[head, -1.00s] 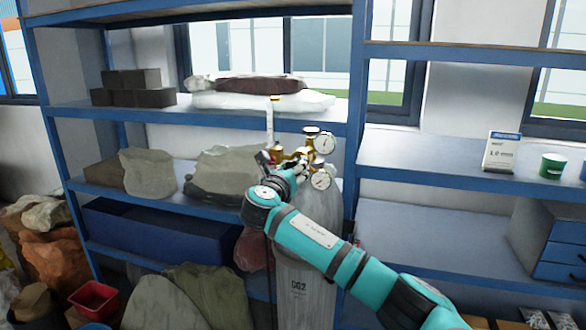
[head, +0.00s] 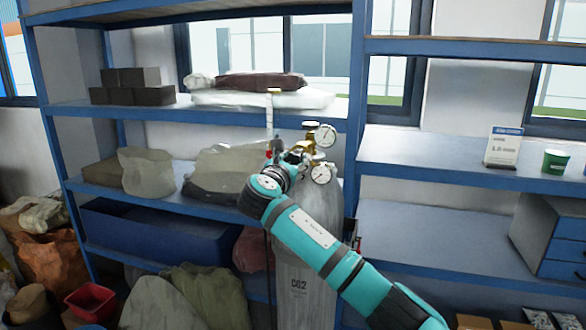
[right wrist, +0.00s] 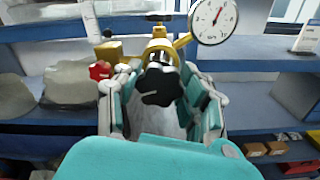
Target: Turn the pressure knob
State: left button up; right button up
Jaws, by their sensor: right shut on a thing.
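A grey CO2 cylinder (head: 305,270) stands upright in front of the shelves, with a brass regulator and two round white gauges, an upper one (head: 325,135) and a lower one (head: 321,173). My right gripper (head: 291,158) is at the regulator, left of the gauges. In the right wrist view, a black lobed knob (right wrist: 161,84) sits on the brass regulator body (right wrist: 158,47), between the fingers of my right gripper (right wrist: 163,92). The gripper is shut on this knob. One gauge (right wrist: 212,20) shows at upper right. My left gripper is not in view.
A red knob (right wrist: 100,70) sits left of the fingers. Blue shelves (head: 450,180) stand behind, with sacks (head: 220,175) close to the left of the cylinder. A sign (head: 503,147) and a green cup (head: 555,162) stand on the right shelf, clear of the arm.

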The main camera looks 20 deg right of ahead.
jog(key=m+b, duration=0.1)
jog(key=m, duration=0.1)
jog(key=m+b, duration=0.3)
jog(key=m, duration=0.1)
jog(key=shift+f+m, duration=0.25)
jog(key=shift+m, duration=0.05)
jog(key=m+b, duration=0.3)
jog(key=m, duration=0.2)
jog(key=shift+f+b, duration=0.1)
jog(key=shift+b, duration=0.25)
jog(key=m+b, duration=0.3)
jog(key=m, duration=0.3)
jog(key=shift+f+m, duration=0.1)
jog(key=shift+m, duration=0.2)
jog(key=m+b, duration=0.2)
jog(key=m, duration=0.3)
jog(key=shift+m, duration=0.3)
jog(key=shift+f, duration=0.1)
